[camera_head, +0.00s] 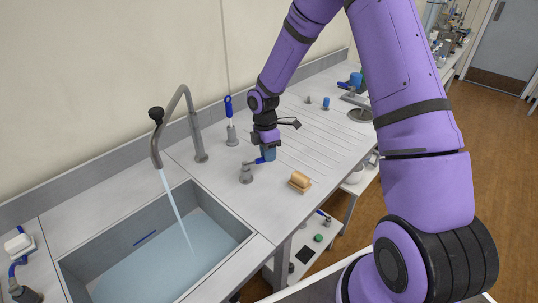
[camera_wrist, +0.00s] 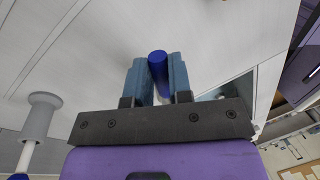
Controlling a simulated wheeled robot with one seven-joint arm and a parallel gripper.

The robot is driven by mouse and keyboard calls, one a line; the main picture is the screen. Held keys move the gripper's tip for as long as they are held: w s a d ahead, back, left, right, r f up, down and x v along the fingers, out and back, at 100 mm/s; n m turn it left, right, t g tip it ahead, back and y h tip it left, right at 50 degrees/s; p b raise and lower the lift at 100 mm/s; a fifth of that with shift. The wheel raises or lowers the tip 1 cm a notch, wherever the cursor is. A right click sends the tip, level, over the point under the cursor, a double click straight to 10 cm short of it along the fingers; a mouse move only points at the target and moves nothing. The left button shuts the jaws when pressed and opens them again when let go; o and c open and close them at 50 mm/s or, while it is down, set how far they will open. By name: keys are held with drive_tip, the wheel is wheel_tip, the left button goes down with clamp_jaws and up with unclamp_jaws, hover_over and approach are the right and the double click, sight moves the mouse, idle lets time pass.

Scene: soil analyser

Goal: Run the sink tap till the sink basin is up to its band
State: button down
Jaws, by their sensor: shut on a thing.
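The sink tap has a grey arched spout (camera_head: 188,112) with a stream of water (camera_head: 174,205) falling into the sink basin (camera_head: 236,232). Pale blue water (camera_head: 165,265) covers the basin floor. My gripper (camera_head: 266,154) is shut on the blue tap lever (camera_head: 257,161), above a grey valve base (camera_head: 246,174) right of the basin. In the wrist view the lever's blue end (camera_wrist: 157,66) sits between both fingers.
A blue-handled brush (camera_head: 229,106) stands in a grey holder behind my gripper. A tan block (camera_head: 300,179) lies on the counter to its right. The ridged drainboard (camera_head: 312,128) is mostly clear.

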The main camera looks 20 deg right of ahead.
idle(0.4)
drive_tip(key=c, duration=1)
unclamp_jaws()
drive_tip(key=shift+c, duration=0.2)
wheel_tip(320, 180, up, 11)
drive_tip(key=w, duration=0.2)
drive_tip(key=shift+f, duration=0.2)
drive_tip(key=shift+w, duration=0.1)
